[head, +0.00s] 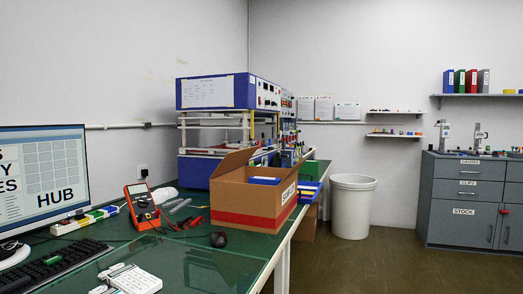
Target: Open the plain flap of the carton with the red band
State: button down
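The carton with the red band (243,201) stands on the green bench top, near its right edge. It is brown, with a red band low on its front face and a white label on its right side, its print too small to read surely. One brown flap (233,161) stands up at its back left and looks plain. The top is open at least in part, and a blue thing (263,181) shows inside. I cannot make out the other flaps clearly. My gripper is not in view.
A white keypad device (133,280) is at the front. A white waste bin (352,207) stands on the floor, with open floor at right.

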aim_at(235, 159)
jog(key=i, duration=1)
jog(key=u, duration=0.05)
